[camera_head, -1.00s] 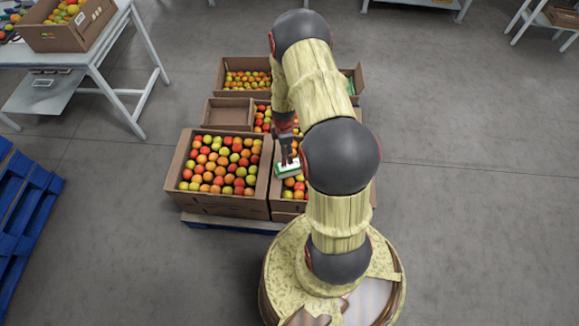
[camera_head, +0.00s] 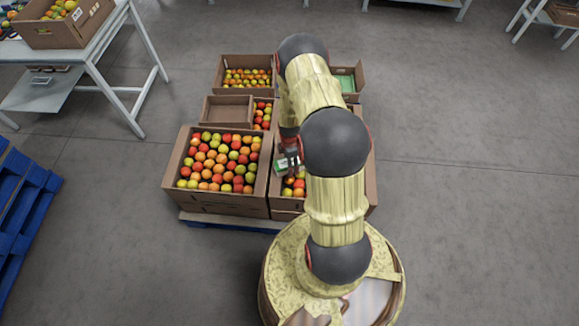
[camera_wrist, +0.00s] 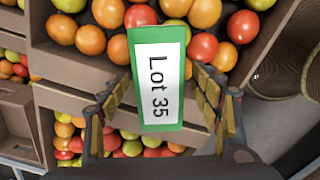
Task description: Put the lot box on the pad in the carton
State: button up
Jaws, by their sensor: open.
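The lot box (camera_wrist: 159,122), green with a white label reading "Lot 35", lies label up in the wrist view. It also shows in the head view (camera_head: 280,165), partly behind my gripper (camera_head: 291,166), over the front right carton of tomatoes. In the wrist view the fingers of my gripper (camera_wrist: 160,85) stand apart on either side of the box, with gaps visible. I cannot tell what the box rests on. A green pad (camera_head: 346,82) lies in the back right carton (camera_head: 343,69), partly hidden by my arm.
Cartons of tomatoes stand close together on a blue pallet (camera_head: 190,219), including a full front left one (camera_head: 230,205). An empty brown carton or tray (camera_head: 228,111) is behind it. A white table (camera_head: 98,55) stands at left, blue pallets (camera_head: 25,210) below it.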

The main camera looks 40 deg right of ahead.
jog(key=shift+r, duration=0.1)
jog(key=shift+c, duration=0.2)
jog(key=c, duration=1.5)
